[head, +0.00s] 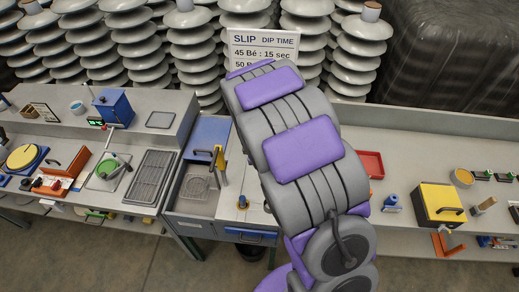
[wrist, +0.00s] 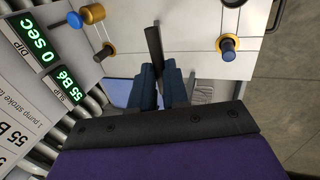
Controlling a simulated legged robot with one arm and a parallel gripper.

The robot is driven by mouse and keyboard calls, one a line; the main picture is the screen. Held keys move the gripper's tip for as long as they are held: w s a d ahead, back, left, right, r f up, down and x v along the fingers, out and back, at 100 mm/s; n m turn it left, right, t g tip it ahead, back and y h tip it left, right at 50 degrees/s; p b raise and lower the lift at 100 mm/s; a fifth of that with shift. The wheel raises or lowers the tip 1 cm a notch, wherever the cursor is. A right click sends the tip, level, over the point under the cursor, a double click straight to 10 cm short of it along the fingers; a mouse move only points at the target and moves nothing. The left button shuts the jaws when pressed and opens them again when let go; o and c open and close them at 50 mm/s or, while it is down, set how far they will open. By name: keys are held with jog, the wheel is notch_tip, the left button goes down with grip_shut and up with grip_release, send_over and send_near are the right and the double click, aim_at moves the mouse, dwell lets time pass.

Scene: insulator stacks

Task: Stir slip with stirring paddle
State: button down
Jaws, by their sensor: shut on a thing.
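In the wrist view, my gripper (wrist: 158,84) has its dark blue fingers shut on a dark, bar-like handle (wrist: 153,44), which I take to be the stirring paddle. The handle sticks out past the fingertips, and the rest of it is hidden by the fingers. In the head view my gripper is hidden behind my own grey and purple arm. A blue and grey basin (head: 187,196) stands left of my arm, with a yellow piece and dark handle (head: 217,157) at its right side. I cannot make out the slip surface.
Green displays (wrist: 38,46) read 0 sec and 55 Bé. A blue-topped knob (wrist: 228,45) is on the pale panel. A drying rack (head: 151,177) lies left of the basin, a red tray (head: 371,164) right of my arm. Insulator stacks (head: 137,50) line the back.

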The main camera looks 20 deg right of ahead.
jog(key=shift+s+f, duration=0.5)
jog(key=shift+s, duration=0.2)
jog(key=shift+s+f, duration=0.15)
jog(key=shift+s, duration=0.05)
jog(key=c, duration=1.2)
grip_release()
jog(key=shift+a, duration=0.25)
jog(key=shift+o, duration=0.4)
jog(key=shift+w+r, duration=0.1)
jog(key=shift+r, duration=0.1)
jog(key=shift+w+r, duration=0.15)
jog(key=shift+w, duration=0.05)
jog(key=p+v, duration=0.1)
jog(key=v, duration=1.6)
jog(key=shift+a+p, duration=0.2)
jog(key=shift+p, duration=0.1)
jog(key=shift+s+r, duration=0.1)
